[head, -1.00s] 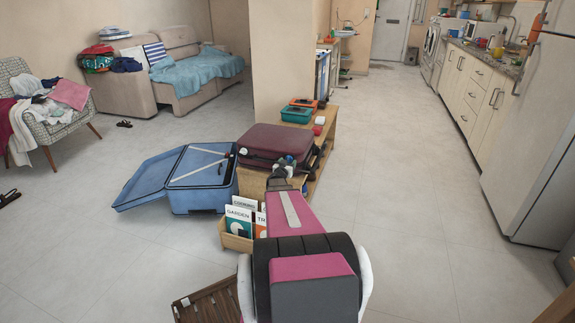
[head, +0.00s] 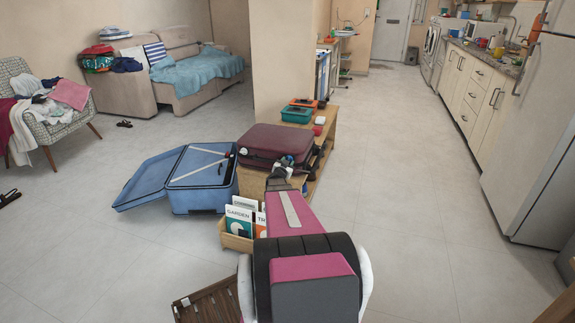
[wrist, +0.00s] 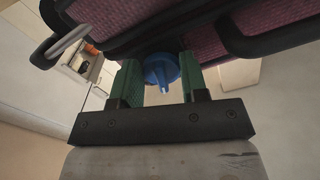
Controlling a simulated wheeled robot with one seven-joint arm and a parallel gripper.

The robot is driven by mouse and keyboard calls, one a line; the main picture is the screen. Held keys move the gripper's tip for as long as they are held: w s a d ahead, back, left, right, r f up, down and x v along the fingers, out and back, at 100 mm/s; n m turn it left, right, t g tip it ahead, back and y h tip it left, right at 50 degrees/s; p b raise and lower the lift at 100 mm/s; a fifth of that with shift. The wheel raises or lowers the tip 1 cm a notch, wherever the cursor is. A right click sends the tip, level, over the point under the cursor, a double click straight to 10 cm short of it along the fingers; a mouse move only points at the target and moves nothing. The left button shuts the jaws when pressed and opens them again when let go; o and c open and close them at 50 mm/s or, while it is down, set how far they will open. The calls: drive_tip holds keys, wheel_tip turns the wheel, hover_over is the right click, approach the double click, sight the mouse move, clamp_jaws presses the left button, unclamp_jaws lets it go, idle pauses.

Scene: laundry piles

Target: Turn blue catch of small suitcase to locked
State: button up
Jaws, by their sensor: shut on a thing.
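The small suitcase (head: 268,139) is maroon and lies closed on the wooden bench. In the wrist view its maroon fabric shell (wrist: 118,14) with dark edging fills the top. The blue catch (wrist: 162,68) is a round knob with a narrow tab, below the suitcase's edge. My gripper (wrist: 160,82) has its green fingers on either side of the catch and is shut on it. In the head view my gripper (head: 280,171) is at the suitcase's near side, and the catch is hidden there. Whether the catch is locked cannot be told.
An open blue suitcase (head: 202,197) lies on the floor to the left. A wooden box of books (head: 238,242) stands at the bench's (head: 323,157) near end. A teal case (head: 297,115) sits farther back on the bench. The floor to the right is clear.

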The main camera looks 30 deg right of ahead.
drive_tip(key=shift+w+a+r+m, duration=0.1)
drive_tip(key=shift+r+m, duration=0.05)
drive_tip(key=shift+m, duration=2.3)
drive_tip(key=shift+w+a+r+m, duration=0.1)
drive_tip(key=shift+r+m, duration=0.05)
drive_tip(key=shift+m, duration=2.25)
drive_tip(key=shift+w+a+r+m, duration=0.1)
drive_tip(key=shift+r+m, duration=0.05)
drive_tip(key=shift+m, duration=2.3)
drive_tip(key=o, duration=0.9)
drive_tip(key=shift+c, duration=0.2)
drive_tip(key=shift+s, duration=0.15)
drive_tip(key=v, duration=1)
drive_tip(key=shift+s+a, duration=0.15)
drive_tip(key=shift+a, duration=0.1)
